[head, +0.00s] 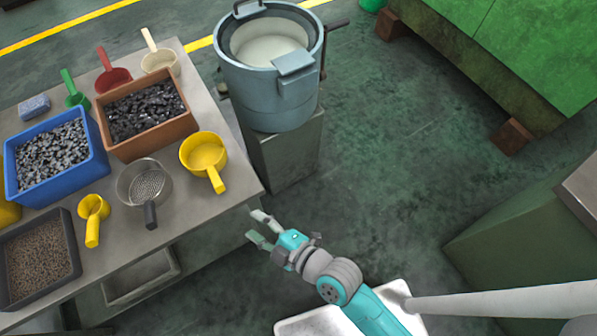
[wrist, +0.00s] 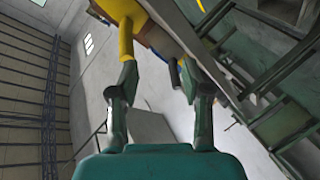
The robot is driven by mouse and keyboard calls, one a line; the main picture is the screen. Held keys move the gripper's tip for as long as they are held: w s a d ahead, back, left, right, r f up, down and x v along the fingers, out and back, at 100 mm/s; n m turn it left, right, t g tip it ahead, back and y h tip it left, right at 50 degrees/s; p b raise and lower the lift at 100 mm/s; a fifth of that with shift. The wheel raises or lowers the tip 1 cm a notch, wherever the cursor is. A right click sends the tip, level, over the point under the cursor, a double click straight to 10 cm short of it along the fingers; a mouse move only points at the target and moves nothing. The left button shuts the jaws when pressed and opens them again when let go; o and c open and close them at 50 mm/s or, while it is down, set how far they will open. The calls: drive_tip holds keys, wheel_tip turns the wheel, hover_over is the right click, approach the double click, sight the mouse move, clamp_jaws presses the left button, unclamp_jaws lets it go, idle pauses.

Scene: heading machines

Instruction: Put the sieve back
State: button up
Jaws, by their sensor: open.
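The sieve (head: 146,181) is a round metal bowl with a perforated bottom and a dark handle. It sits on the table (head: 205,112) between the brown bin and the table's front edge, its handle pointing toward that edge. My gripper (head: 259,229) is open and empty, just off the table's right corner and apart from the sieve. In the wrist view my open fingers (wrist: 157,78) show with a yellow handle (wrist: 126,40) beyond the left one. A short dark handle between them may be the sieve's; I cannot tell.
Yellow scoops (head: 204,154) (head: 93,217) lie either side of the sieve. A blue bin (head: 97,160), a brown bin (head: 186,127) and a dark tray (head: 75,270) crowd the table. A blue-grey drum machine (head: 262,95) stands behind my gripper.

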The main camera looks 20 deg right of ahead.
drive_tip(key=s+d+r+m+t+h, duration=0.1)
drive_tip(key=s+d+m+h, duration=0.2)
drive_tip(key=s+d+m, duration=0.4)
drive_tip(key=s+d+m+t+h, duration=0.1)
drive_tip(key=s+d+m+h, duration=0.25)
drive_tip(key=d, duration=0.45)
drive_tip(key=s+d+r+m+h, duration=0.2)
drive_tip(key=s+d+r+m, duration=0.3)
drive_tip(key=s, duration=0.5)
drive_tip(key=shift+s+d+r+m+t+h, duration=0.35)
drive_tip(key=shift+r+m, duration=0.3)
drive_tip(key=shift+r, duration=0.35)
